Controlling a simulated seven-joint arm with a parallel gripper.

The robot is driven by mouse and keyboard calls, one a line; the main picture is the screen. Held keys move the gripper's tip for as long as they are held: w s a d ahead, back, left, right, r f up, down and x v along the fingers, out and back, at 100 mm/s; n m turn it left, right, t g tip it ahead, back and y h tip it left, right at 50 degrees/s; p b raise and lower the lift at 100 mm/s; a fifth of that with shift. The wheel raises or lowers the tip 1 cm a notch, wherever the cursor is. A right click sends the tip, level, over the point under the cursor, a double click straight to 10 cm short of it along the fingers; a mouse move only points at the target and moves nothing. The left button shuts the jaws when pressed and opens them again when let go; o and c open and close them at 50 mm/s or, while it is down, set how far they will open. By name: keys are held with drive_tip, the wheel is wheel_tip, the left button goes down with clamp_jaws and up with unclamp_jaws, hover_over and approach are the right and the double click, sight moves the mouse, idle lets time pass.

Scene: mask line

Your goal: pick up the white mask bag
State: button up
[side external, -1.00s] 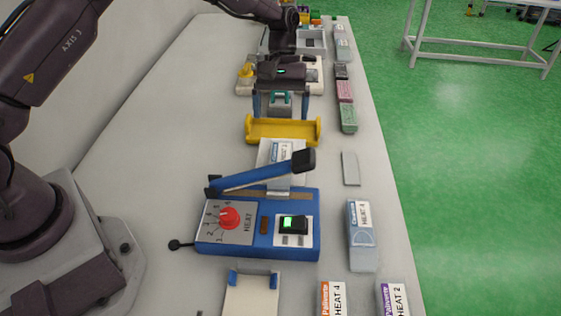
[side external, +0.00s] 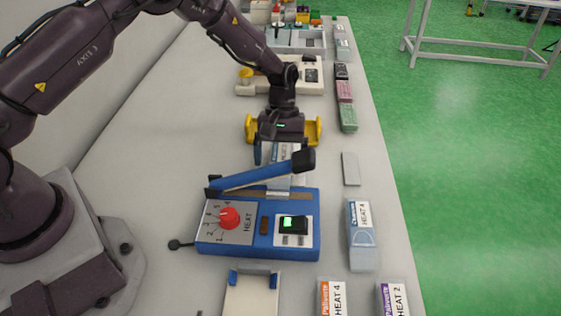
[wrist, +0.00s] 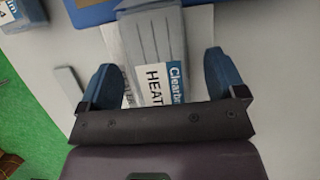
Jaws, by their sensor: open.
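The mask bag is a pale grey-white pouch (wrist: 155,42) with a blue and white label reading HEAT. It lies on a white plate (wrist: 203,30), one end toward the blue heat sealer (side external: 255,240), whose arm is raised. In the side external view the bag (side external: 281,174) shows partly, behind the sealer's arm and below my gripper. My gripper (side external: 277,152) is open and points down over the bag. In the wrist view its two blue fingers (wrist: 160,75) stand on either side of the bag's labelled end, with gaps visible. Whether the fingertips reach bag height is unclear.
A similar labelled bag (side external: 362,235) lies right of the sealer. A flat grey piece (side external: 351,169) and several colored packs (side external: 345,92) line the table's right edge. The table's left side is clear.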

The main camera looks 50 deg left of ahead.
drive_tip(key=c, duration=1)
drive_tip(key=shift+r, duration=0.6)
drive_tip(key=w+a, duration=0.3)
drive_tip(key=shift+r, duration=0.25)
wheel_tip(320, 180, up, 14)
wheel_tip(320, 180, up, 4)
hover_over(282, 146)
drive_tip(key=shift+w+a+r, duration=0.15)
drive_tip(key=shift+a+r, duration=0.05)
